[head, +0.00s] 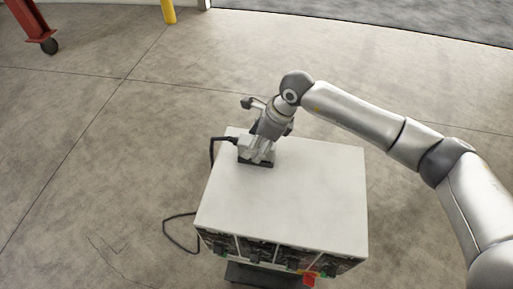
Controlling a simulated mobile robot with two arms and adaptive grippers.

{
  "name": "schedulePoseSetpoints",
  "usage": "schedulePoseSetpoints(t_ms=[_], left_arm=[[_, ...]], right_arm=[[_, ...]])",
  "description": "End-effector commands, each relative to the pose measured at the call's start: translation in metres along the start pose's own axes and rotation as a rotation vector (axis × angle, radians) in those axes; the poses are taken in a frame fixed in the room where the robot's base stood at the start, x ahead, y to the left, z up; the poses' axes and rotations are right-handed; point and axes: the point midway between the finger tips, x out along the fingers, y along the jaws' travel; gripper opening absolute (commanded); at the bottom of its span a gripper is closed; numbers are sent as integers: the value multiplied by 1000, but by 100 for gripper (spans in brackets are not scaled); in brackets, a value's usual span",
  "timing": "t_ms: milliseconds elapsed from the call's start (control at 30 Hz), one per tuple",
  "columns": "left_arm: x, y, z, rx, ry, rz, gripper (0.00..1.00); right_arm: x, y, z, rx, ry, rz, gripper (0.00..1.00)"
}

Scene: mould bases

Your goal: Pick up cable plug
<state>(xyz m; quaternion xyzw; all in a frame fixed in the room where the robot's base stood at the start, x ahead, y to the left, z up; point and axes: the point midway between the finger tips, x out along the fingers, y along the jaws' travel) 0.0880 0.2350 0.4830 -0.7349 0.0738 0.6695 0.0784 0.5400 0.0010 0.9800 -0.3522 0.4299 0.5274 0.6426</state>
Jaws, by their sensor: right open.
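A white-topped box (285,205) stands in the middle of the head view. A black cable plug (230,140) is near the far left corner of its top. Its cable drops over the left side of the box. My right gripper (256,157) points down at the plug end, just right of the visible cable. It is open, and its fingers hide part of the plug. I cannot tell whether they touch it. A dark piece (257,163) shows at the fingertips, low on the box top. My left gripper is not in view.
The black cable (178,237) loops on the concrete floor left of the box. The box front shows several dark ports and a red part (309,279). Most of the box top is clear. A red stand (34,22) and a yellow post (168,11) are far off.

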Motion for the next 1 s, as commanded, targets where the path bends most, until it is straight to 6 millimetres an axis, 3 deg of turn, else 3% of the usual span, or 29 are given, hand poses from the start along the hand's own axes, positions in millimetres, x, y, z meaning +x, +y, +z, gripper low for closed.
schedulePoseSetpoints(t_ms=[100, 600, 1000], left_arm=[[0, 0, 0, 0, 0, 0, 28], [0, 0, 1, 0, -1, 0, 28], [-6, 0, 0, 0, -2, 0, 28]], right_arm=[[0, 0, 0, 0, 0, 0, 63], [-1, -1, 1, -1, -2, -2, 1], [-4, -1, 2, -1, -2, -2, 1]])
